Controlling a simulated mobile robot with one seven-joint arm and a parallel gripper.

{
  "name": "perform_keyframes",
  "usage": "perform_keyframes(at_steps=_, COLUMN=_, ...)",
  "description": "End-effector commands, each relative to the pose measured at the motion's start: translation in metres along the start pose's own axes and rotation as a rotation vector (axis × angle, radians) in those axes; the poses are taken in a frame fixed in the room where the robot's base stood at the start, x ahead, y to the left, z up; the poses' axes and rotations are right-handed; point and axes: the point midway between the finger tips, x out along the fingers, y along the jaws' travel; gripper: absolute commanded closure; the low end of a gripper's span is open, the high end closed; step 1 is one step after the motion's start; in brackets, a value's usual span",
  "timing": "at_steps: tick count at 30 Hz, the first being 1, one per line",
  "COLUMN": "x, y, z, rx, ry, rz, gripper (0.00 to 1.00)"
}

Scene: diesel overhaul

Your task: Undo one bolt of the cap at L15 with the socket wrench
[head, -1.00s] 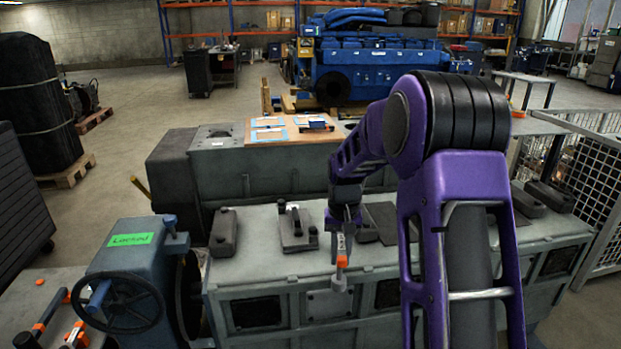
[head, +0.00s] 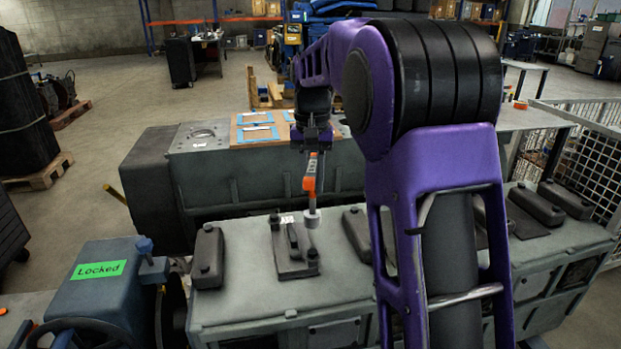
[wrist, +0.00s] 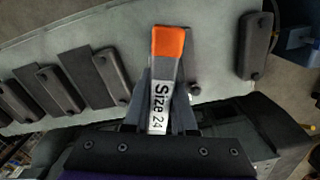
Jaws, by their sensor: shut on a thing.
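My gripper (head: 313,142) is shut on the socket wrench (head: 310,178), which has an orange part and hangs upright with its grey socket (head: 311,218) down. In the wrist view the wrench (wrist: 160,95) reads "Size 24" between the fingers (wrist: 160,112). A dark cap on a flat plate (head: 284,262) carries a small white label too small to read, so I cannot confirm it is L15. The socket appears just right of this cap's upper end; I cannot tell whether it touches anything. A bolt-like knob (head: 313,256) shows at the plate's lower right. The wrench hides part of the wrist view.
Plain dark caps stand along the grey block (head: 240,310), including one at left (head: 207,258) and several at right (head: 548,205). A blue unit with a green "Locked" sign (head: 98,270) stands front left. A wooden board (head: 262,130) lies behind. A mesh cage (head: 590,150) stands right.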

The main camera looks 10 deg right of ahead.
Motion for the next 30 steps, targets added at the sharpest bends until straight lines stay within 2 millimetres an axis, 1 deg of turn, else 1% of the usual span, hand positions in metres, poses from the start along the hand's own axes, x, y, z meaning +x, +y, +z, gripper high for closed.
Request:
perform_keyframes(at_steps=5, x=0.002, y=0.0, z=0.0, rx=0.212, ry=0.001, rz=0.0, gripper=1.0)
perform_keyframes(at_steps=30, x=0.017, y=-0.001, z=0.0, rx=1.387, ry=0.001, rz=0.0, gripper=1.0)
